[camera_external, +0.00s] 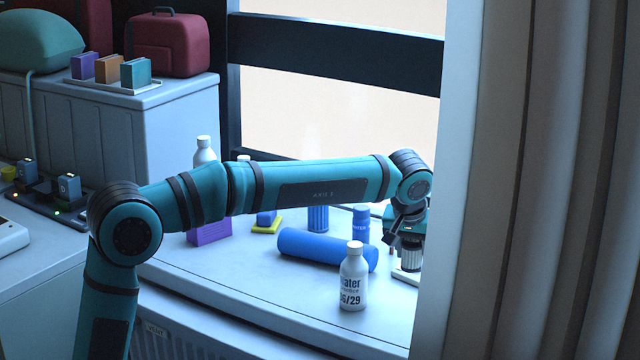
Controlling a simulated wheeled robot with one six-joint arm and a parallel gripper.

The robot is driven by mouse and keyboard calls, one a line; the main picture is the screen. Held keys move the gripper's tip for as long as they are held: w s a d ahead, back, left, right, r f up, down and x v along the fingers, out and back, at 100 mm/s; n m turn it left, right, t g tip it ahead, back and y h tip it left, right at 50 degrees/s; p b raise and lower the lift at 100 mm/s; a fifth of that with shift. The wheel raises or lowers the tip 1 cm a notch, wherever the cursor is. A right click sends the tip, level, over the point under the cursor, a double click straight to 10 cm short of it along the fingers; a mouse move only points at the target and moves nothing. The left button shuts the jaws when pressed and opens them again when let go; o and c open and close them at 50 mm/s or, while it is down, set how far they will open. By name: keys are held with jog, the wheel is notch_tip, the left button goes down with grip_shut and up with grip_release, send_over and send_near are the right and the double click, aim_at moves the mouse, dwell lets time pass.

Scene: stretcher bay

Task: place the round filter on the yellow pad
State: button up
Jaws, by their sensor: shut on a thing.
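My gripper (408,250) is at the right end of the table, pointing down, beside the curtain. It is shut on a small grey ribbed cylinder, which looks like the round filter (411,261). The filter is just above or touching a white flat tray (406,277); I cannot tell which. The yellow pad (265,228) lies farther left on the table, under my forearm. A small blue block stands on or right behind the pad (266,217), partly hidden by my arm.
A blue roll (327,249) lies mid-table, with a white labelled bottle (353,280) in front. Blue ribbed (318,219) and lettered (361,223) cylinders stand behind it. A purple box (209,232) is left of the pad. The grey curtain (540,180) borders the right. The table's front left is clear.

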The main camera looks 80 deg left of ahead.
jog(key=s+a+r+n, duration=0.1)
jog(key=s+a+n, duration=0.1)
jog(key=a, duration=1.1)
notch_tip(320, 180, up, 3)
jog(key=n+g, duration=0.2)
jog(key=n, duration=0.2)
send_over(267, 218)
jog(key=a, duration=0.5)
jog(key=shift+w+f, duration=0.2)
jog(key=shift+f, duration=4.3)
jog(key=shift+f, duration=0.1)
jog(key=o, duration=1)
jog(key=shift+c, duration=0.2)
